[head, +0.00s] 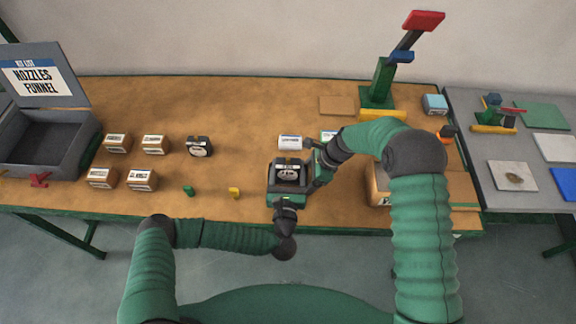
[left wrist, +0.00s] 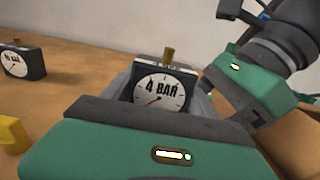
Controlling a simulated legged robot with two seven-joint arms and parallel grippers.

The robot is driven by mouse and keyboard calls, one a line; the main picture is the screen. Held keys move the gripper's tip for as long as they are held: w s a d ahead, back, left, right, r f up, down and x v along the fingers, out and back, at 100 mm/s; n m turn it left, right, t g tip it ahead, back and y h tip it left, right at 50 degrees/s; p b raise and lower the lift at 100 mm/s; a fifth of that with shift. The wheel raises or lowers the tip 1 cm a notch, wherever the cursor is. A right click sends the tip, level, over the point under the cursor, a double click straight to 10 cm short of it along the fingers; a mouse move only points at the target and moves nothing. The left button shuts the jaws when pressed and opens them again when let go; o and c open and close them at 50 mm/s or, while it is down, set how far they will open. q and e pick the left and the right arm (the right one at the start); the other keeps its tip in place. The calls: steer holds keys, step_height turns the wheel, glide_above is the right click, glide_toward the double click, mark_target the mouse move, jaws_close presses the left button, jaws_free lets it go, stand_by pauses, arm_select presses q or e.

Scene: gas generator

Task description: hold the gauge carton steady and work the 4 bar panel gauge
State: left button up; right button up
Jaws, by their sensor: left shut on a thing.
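The gauge carton (head: 272,178) is a dark grey open box near the table's front edge. The 4 bar panel gauge (left wrist: 160,90) sits in it, with a white dial, black frame and brass stub on top; the carton's grey wall (left wrist: 204,106) shows beside it. My left gripper (head: 287,201) is shut on the carton's near side; its green body and dark jaw fill the front of the left wrist view. My right gripper (head: 314,166) is at the carton's right side, close to the gauge; its jaw gap is hidden.
A green peg (head: 188,190) and yellow block (head: 234,192) lie nearer. A brown box (head: 378,188) is under my right arm.

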mark_target(287, 159)
arm_select(q)
steer(key=shift+f, duration=0.8)
steer(key=o, duration=1.9)
steer(key=shift+f, duration=0.1)
steer(key=shift+c, duration=0.2)
steer(key=shift+s, duration=0.1)
arm_select(e)
steer(key=shift+a, duration=0.1)
arm_select(q)
step_height(287, 159, up, 10)
steer(key=shift+a+r, duration=0.1)
